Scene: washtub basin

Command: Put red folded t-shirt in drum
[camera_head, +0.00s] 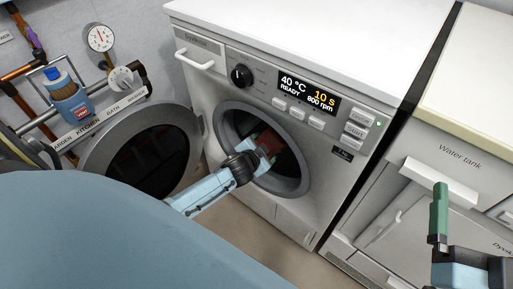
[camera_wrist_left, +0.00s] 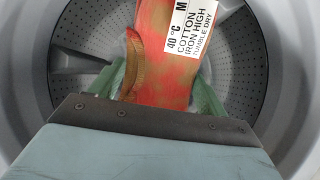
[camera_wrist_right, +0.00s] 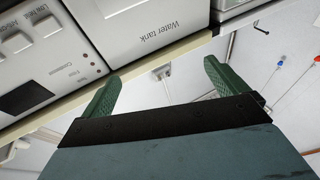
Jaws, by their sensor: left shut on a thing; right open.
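The red folded t-shirt (camera_wrist_left: 165,75) shows in the left wrist view with a white care label reading 40 °C, cotton. My left gripper (camera_wrist_left: 160,90) is shut on it, a green finger on each side. In the head view my left gripper (camera_head: 262,158) reaches into the washer opening with the red t-shirt (camera_head: 270,142) at its tip. The grey perforated drum (camera_wrist_left: 245,60) surrounds the t-shirt in the left wrist view. My right gripper (camera_wrist_right: 158,85) is open and empty; it also shows in the head view (camera_head: 440,215), near the water tank unit.
The washer's round door (camera_head: 180,150) stands open to the left. The washer panel (camera_head: 310,95) reads 40 °C, ready. The water tank unit (camera_head: 460,155) stands at the right.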

